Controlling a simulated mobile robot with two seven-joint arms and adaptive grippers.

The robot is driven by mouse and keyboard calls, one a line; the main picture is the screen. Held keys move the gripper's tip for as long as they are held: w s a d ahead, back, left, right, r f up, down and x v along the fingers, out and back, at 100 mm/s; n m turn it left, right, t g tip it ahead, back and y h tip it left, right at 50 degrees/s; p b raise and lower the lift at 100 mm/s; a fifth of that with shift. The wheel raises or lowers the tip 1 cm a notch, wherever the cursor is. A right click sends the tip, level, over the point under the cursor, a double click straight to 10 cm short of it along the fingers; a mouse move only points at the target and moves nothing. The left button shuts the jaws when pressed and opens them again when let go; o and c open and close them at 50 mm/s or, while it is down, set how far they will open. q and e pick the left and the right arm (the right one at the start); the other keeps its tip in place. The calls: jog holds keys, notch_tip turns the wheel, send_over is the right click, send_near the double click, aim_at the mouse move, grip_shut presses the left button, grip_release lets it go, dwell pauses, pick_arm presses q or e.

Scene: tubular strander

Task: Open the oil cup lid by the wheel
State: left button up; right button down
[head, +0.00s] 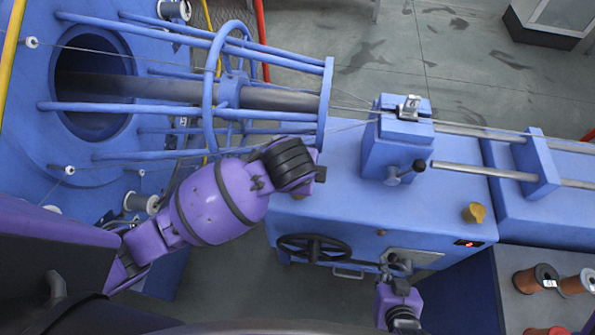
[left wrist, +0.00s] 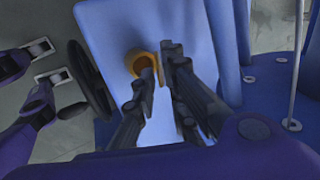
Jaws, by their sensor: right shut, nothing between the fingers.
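The brass oil cup (left wrist: 145,62) by the wheel is on the blue housing top in the left wrist view. A small brass bit of it (head: 298,197) shows in the head view beneath my left arm. Its lid's position is unclear. My left gripper (left wrist: 160,65) has its fingers apart, close to the cup's right side; contact cannot be told. In the head view its fingers are mostly hidden by the wrist. The black handwheel (head: 313,247) is on the housing's front; it also shows in the left wrist view (left wrist: 91,80). My right gripper (head: 397,264) is shut and empty at the housing's front.
Another brass cup (head: 474,212) is at the right of the housing top. The blue tubular cage (head: 230,95) stands at the upper left. Copper spools (head: 557,280) are at lower right.

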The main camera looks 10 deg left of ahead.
pick_arm(q)
jog(key=v, duration=1.1)
